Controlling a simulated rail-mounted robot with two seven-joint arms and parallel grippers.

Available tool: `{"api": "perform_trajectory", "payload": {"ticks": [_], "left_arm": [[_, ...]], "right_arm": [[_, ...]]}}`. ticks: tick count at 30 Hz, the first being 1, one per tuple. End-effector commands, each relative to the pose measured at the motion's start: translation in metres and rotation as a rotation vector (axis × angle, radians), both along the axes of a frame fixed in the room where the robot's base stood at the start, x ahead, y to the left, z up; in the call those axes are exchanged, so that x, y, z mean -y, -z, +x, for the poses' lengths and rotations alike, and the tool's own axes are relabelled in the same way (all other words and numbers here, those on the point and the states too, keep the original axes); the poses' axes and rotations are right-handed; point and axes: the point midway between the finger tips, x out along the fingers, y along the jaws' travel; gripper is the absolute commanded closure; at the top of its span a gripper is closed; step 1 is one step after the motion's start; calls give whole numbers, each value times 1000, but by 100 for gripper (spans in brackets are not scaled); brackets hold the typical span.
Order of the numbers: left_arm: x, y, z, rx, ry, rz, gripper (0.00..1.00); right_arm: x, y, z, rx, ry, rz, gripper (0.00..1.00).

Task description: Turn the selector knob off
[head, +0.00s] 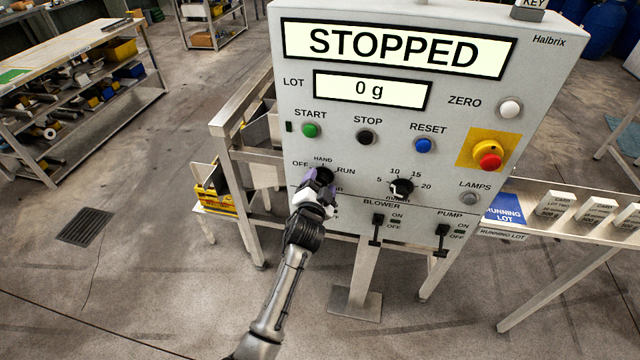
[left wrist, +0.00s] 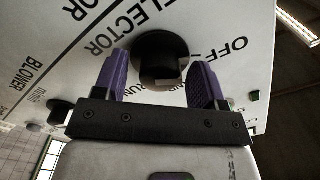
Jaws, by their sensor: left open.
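The black selector knob (head: 324,174) is on the lower left of the grey control panel (head: 440,110), with OFF, HAND and RUN labels around it. My left gripper (head: 318,186) is at the knob and hides much of it in the head view. In the left wrist view the knob (left wrist: 160,60) stands between the two purple fingers of my left gripper (left wrist: 157,80), which are open. A gap shows on each side of the knob. I cannot tell which label the knob points to. My right gripper is in neither view.
The panel display (head: 395,47) reads STOPPED. A second dial (head: 402,188) is right of the selector. Blower (head: 377,229) and pump (head: 441,238) levers are below. A red stop button (head: 489,160) sits at the right. Open floor lies left of the panel.

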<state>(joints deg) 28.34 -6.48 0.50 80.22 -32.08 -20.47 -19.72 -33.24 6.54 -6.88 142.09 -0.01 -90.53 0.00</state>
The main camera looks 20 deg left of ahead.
Motion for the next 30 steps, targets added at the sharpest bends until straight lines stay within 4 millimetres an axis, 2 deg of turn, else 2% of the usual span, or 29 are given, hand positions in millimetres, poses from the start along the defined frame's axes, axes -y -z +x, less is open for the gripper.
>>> {"api": "perform_trajectory", "payload": {"ticks": [7,11,21,30], "left_arm": [[0,0,-4,0,0,1,35],[2,0,-18,-2,0,1,35],[12,-1,-84,-1,1,0,35],[18,0,-125,0,0,0,35]], "right_arm": [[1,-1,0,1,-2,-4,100],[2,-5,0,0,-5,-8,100],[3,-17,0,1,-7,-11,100],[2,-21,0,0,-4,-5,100]]}}
